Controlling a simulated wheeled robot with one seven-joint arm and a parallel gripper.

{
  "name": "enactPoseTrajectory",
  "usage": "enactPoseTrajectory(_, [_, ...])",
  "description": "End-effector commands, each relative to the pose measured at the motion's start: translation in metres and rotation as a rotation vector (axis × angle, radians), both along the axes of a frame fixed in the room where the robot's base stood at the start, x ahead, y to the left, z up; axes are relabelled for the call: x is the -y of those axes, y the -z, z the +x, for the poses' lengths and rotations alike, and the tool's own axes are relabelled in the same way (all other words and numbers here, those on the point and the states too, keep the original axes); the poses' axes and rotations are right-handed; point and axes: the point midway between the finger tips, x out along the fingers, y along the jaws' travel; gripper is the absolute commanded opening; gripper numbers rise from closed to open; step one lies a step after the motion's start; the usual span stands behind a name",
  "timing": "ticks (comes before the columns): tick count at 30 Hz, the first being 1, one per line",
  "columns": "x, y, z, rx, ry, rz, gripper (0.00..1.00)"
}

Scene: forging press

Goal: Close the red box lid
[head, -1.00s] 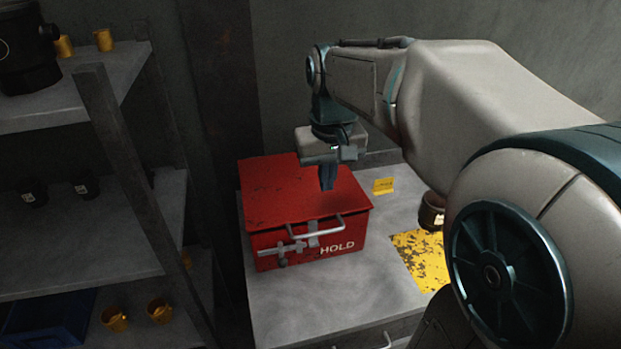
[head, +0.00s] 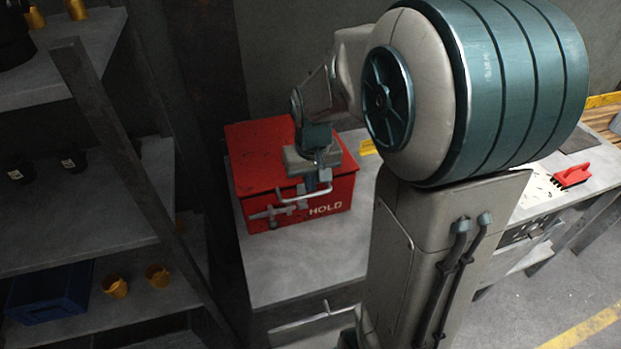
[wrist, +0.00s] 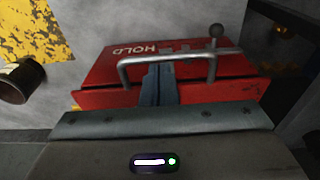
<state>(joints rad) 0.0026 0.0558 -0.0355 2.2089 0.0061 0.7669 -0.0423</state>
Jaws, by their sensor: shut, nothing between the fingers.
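The red box (head: 330,200) marked HOLD stands on a grey cabinet top. Its lid (head: 258,150) lies flat over the box in the head view. In the wrist view the lid's edge (wrist: 225,90) shows with a thin dark line between it and the box front (wrist: 110,65). A metal bar handle (wrist: 127,68) sticks out at the front, with a latch rod (head: 268,212) beside it. My gripper (head: 310,186) is shut and empty, pointing down at the lid's front edge by the handle. Its fingers (wrist: 159,83) overlap the handle in the wrist view; contact is unclear.
A shelf rack (head: 100,200) with yellow cups, dark jars and a blue bin (head: 50,293) stands at the left. My arm hides much of the cabinet's right side. A bench with a red brush (head: 572,175) is at the right. The cabinet's front top (head: 300,265) is clear.

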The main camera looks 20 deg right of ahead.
Motion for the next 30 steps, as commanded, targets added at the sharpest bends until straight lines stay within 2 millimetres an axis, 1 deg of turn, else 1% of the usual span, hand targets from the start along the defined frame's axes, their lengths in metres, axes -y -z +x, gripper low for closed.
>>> enactPoseTrajectory(3, [0.0,0.004,0.0,-0.001,0.0,0.0,0.0])
enactPoseTrajectory(14, [0.0,0.006,0.0,0.0,0.0,0.0,0.0])
enactPoseTrajectory(17, [0.0,0.012,-0.001,0.0,0.0,0.0,0.0])
enactPoseTrajectory(24, [0.0,0.039,-0.004,-0.001,0.0,0.0,0.0])
enactPoseTrajectory(27, [0.0,0.044,-0.005,-0.002,0.0,0.0,0.0])
enactPoseTrajectory(30, [0.0,0.045,-0.006,-0.006,0.0,0.0,0.0])
